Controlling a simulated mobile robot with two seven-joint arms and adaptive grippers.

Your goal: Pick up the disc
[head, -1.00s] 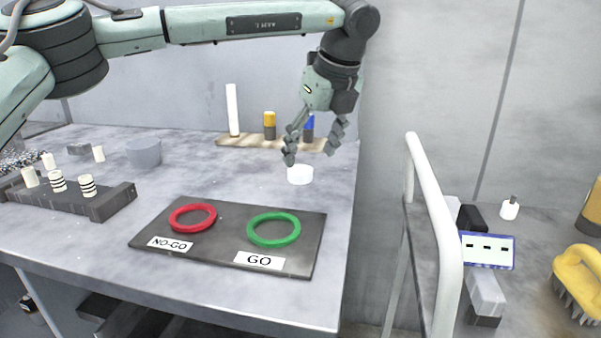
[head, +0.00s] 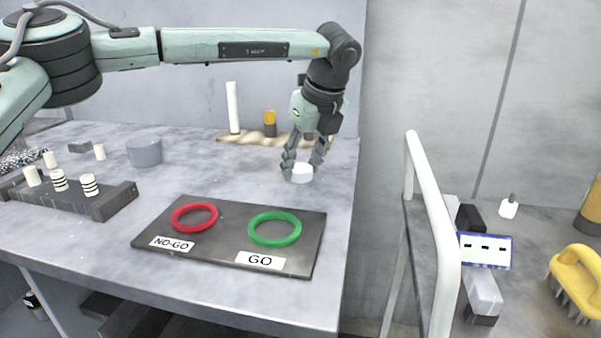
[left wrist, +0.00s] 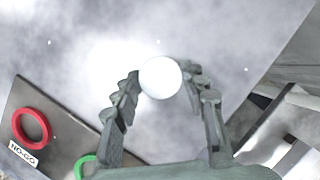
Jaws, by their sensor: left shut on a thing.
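The white disc (head: 301,174) stands on the grey table, behind the green ring and near the table's right edge. In the left wrist view the disc (left wrist: 160,77) shows as a bright white circle between the fingertips. My left gripper (head: 302,168) points down over the disc and is shut on it, one finger on each side. In the left wrist view the left gripper (left wrist: 160,85) has a finger at either side of the disc. The disc appears to be at table level. My right gripper is not in view.
A dark board (head: 220,250) with a red NO-GO ring (head: 194,216) and a green GO ring (head: 275,229) lies in front. A grey cylinder (head: 145,152) and a rack (head: 90,200) stand left. A wooden strip (head: 235,138) with bottles is behind. A white rail (head: 432,220) stands right.

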